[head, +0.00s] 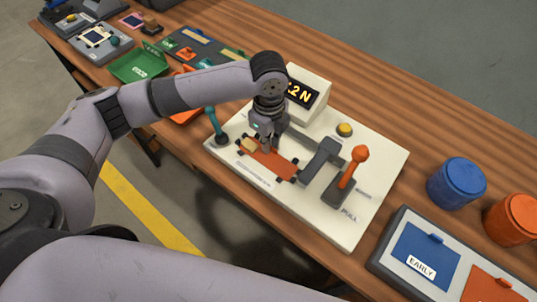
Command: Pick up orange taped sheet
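An orange sheet (281,164) lies on the white board of a machine, with dark corner pieces around it and a tan patch, perhaps tape, near its left end. My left gripper (267,148) points down over the left part of this sheet, and its fingertips are at or just above it. The fingers are small and dark here, so I cannot tell whether they are open or shut on the sheet. The gripper and wrist hide part of the sheet's far edge. My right gripper is not in view.
The white machine board (335,225) carries an orange-handled lever (350,168), a teal-topped post (212,120), a yellow button (344,129) and a lit display (302,94). Blue (457,186) and orange (513,222) canisters stand right, behind a tray marked EARLY (400,246). A green tray (138,66) sits left.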

